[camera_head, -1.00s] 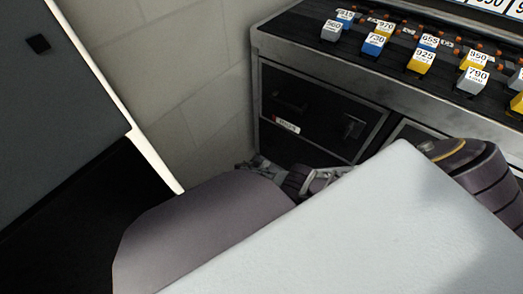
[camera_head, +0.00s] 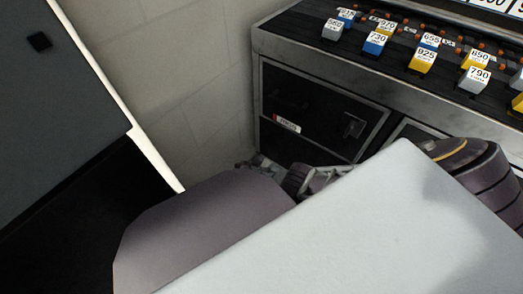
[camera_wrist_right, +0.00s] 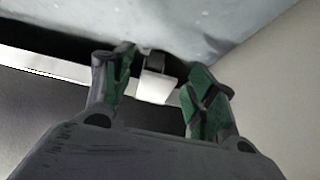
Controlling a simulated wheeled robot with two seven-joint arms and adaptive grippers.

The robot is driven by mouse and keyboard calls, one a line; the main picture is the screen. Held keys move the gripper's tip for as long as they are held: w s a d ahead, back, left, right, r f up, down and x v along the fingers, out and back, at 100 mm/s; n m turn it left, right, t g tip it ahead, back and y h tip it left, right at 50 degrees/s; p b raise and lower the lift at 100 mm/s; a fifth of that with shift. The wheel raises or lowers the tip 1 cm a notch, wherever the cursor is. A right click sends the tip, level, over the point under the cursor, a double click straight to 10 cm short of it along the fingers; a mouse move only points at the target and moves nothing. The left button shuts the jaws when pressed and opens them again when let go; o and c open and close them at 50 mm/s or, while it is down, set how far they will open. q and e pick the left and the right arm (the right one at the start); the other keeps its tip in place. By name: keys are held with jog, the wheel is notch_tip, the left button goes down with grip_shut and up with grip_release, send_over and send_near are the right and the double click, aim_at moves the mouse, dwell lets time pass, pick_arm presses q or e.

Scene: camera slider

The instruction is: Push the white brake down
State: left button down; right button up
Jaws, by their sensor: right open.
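A small white block on a dark mount, which looks like the white brake (camera_wrist_right: 155,87), shows in the right wrist view below a pale grey surface. My right gripper (camera_wrist_right: 160,70) is open, with one green-padded finger on each side of the block in the picture. I cannot tell whether either finger touches it. In the head view the right gripper (camera_head: 248,165) is small and partly hidden, low beside the dark cabinet, and I cannot make out the white brake there. My left gripper is not in view.
A dark cabinet (camera_head: 300,105) with drawers stands at the right, bearing several numbered white, blue and yellow blocks (camera_head: 375,42) on top. A pale tiled wall (camera_head: 175,60) is behind. A large white surface (camera_head: 350,235) hides much of the foreground. A dark grey panel (camera_head: 60,90) stands at the left.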

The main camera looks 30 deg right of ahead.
jog(key=shift+s+a+r, duration=0.1)
jog(key=shift+a+r, duration=0.1)
jog(key=shift+a, duration=0.05)
jog(key=v, duration=1.1)
jog(key=shift+r, duration=0.2)
dwell(1.1)
jog(key=shift+s, duration=0.1)
dwell(0.4)
jog(key=shift+s, duration=0.1)
